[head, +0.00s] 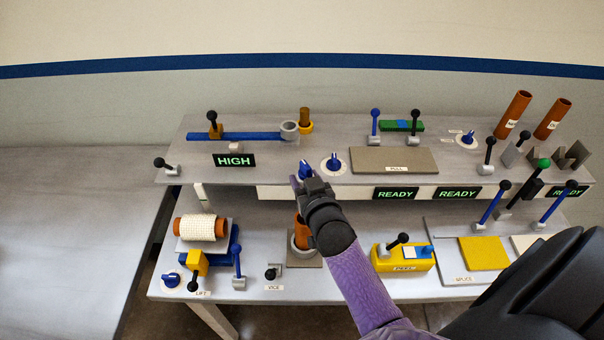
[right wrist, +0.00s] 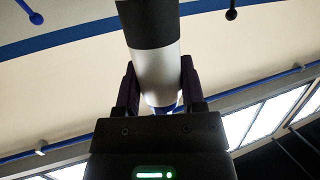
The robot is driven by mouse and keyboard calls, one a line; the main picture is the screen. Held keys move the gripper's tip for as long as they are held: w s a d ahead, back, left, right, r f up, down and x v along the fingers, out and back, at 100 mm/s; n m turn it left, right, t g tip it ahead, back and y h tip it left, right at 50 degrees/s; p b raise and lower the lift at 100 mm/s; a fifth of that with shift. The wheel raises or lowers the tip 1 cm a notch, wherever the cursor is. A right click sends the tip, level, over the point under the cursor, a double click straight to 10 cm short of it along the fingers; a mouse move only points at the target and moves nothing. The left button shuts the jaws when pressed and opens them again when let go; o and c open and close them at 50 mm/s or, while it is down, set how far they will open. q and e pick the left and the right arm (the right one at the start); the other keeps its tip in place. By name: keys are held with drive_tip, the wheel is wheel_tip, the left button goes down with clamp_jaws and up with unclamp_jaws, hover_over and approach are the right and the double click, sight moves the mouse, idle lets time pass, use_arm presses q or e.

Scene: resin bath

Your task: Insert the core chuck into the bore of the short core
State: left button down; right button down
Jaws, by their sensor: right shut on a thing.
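My right gripper (head: 305,184) is above the front bench, over the vice. In the right wrist view it is shut on a silver and black cylinder, which looks like the core chuck (right wrist: 156,70). The cylinder sits between the two fingers, its black part away from the palm. In the head view my gripper and wrist hide it. An orange-brown tube (head: 301,232), apparently the short core, stands upright in a grey collar (head: 298,252) below my wrist. My wrist partly covers it, and its bore is hidden. The held part looks apart from the tube. My left gripper is not in view.
A roll (head: 201,228) on a lift stands left of the vice. A yellow box (head: 404,261) stands to its right. The raised rear shelf (head: 277,177) carries dials, levers and signs. Two brown tubes (head: 512,113) (head: 552,119) lean at the right rear.

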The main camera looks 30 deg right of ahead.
wheel_tip(320, 180, down, 6)
drive_tip(key=b, duration=0.5)
drive_tip(key=shift+r+p, duration=0.1)
drive_tip(key=shift+p, duration=0.4)
idle(1.2)
drive_tip(key=shift+f+b, duration=2.3)
drive_tip(key=shift+f, duration=0.4)
drive_tip(key=shift+c, duration=0.5)
unclamp_jaws()
